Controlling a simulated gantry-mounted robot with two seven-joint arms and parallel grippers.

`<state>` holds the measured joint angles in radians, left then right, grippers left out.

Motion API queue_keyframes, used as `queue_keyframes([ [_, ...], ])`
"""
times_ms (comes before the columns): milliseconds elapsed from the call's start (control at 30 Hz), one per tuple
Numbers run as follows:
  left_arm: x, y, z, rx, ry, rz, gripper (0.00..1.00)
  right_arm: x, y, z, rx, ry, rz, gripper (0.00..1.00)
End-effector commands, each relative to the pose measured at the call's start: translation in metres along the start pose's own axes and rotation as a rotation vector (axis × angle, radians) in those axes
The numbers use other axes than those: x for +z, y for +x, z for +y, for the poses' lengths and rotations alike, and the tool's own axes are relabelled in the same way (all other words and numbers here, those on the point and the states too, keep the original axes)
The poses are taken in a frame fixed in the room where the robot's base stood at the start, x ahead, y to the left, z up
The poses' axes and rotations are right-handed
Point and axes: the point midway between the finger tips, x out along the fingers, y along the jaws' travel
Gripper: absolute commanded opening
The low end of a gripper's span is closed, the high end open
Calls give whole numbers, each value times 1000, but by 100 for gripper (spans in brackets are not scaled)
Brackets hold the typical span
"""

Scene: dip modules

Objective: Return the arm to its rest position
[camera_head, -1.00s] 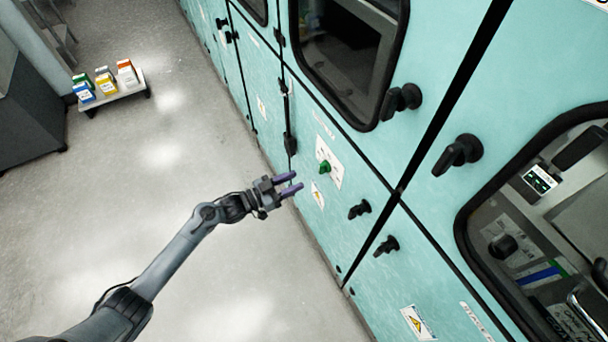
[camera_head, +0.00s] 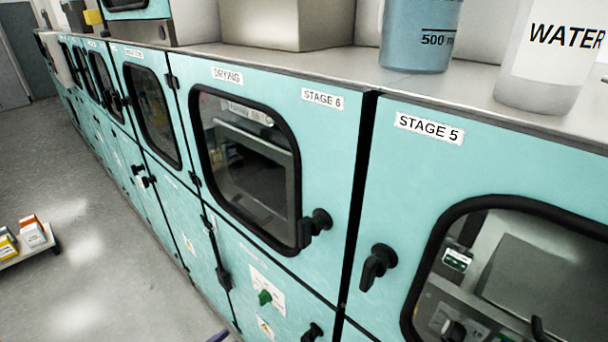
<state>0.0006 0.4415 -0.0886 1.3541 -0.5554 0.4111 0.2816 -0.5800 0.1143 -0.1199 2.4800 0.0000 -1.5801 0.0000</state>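Only a small purple fingertip of my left gripper (camera_head: 217,336) shows at the bottom edge, in front of the lower cabinet doors. The rest of that gripper and its arm are out of frame, so its opening cannot be seen. My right gripper is not in view.
A row of teal cabinets (camera_head: 350,135) with windowed doors and black handles runs along the right. Blue and WATER-labelled containers (camera_head: 540,60) stand on top. A low cart (camera_head: 35,247) with boxes stands left; the floor (camera_head: 90,200) between is open.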

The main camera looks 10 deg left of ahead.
Motion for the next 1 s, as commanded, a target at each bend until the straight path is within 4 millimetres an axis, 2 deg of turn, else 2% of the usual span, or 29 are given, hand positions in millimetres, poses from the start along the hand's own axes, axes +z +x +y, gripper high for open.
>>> queue_keyframes([
  [33,16,-7,12,2,-27,-17,40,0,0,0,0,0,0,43],
  [133,35,-17,46,17,-76,-26,40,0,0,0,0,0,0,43],
  [300,37,-25,120,-8,-121,-60,40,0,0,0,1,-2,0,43],
  [400,34,-30,145,-70,-116,-152,40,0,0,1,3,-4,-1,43],
  [500,26,-38,160,-146,-109,-261,40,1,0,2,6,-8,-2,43],
  [633,10,-58,168,-260,-113,-433,40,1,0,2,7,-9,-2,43],
  [900,-31,-121,171,-437,-177,-797,40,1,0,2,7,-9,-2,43],
  [1000,-41,-143,174,-462,-202,-912,40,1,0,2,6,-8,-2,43],
])
